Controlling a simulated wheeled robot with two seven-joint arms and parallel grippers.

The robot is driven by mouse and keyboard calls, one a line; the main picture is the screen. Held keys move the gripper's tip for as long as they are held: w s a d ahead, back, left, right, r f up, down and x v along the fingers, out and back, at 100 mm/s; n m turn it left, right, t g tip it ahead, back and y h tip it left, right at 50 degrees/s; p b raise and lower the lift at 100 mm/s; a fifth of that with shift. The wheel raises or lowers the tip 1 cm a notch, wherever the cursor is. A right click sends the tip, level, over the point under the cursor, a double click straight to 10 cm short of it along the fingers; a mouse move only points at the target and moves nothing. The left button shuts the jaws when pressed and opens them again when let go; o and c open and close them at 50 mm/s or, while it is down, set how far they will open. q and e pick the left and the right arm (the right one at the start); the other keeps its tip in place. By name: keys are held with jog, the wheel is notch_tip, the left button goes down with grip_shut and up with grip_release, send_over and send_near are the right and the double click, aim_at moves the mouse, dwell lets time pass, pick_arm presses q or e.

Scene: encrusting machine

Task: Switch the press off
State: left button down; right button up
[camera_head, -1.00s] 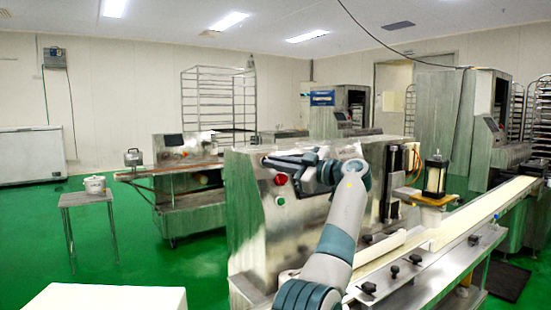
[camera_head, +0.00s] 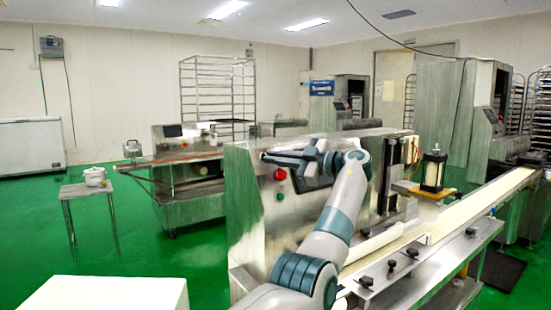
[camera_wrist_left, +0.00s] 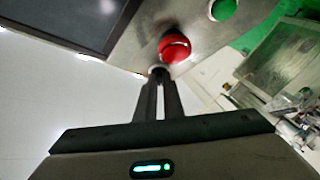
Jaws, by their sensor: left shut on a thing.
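The press is a steel machine (camera_head: 245,215) in the middle of the head view. Its panel has a red button (camera_head: 280,175) with a green button (camera_head: 279,198) below it. My left gripper (camera_head: 266,157) is at the panel just above the red button. In the left wrist view its narrow fingers (camera_wrist_left: 158,78) are shut on a small pale knob (camera_wrist_left: 158,71), mostly hidden by the fingertips. The red button (camera_wrist_left: 174,48) is just beyond the tips, and the green button (camera_wrist_left: 222,9) is farther up. My right gripper is not in view.
A dark screen (camera_wrist_left: 70,20) lies beside the buttons in the left wrist view. A conveyor (camera_head: 440,225) runs out to the right of the press. A small table with a white pot (camera_head: 94,177) stands at left. Green floor is open between them.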

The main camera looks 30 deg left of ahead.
pick_arm(q)
jog(key=c, duration=1.9)
grip_release()
jog(key=shift+a+f, duration=0.1)
jog(key=shift+o, duration=0.2)
jog(key=shift+d, duration=0.2)
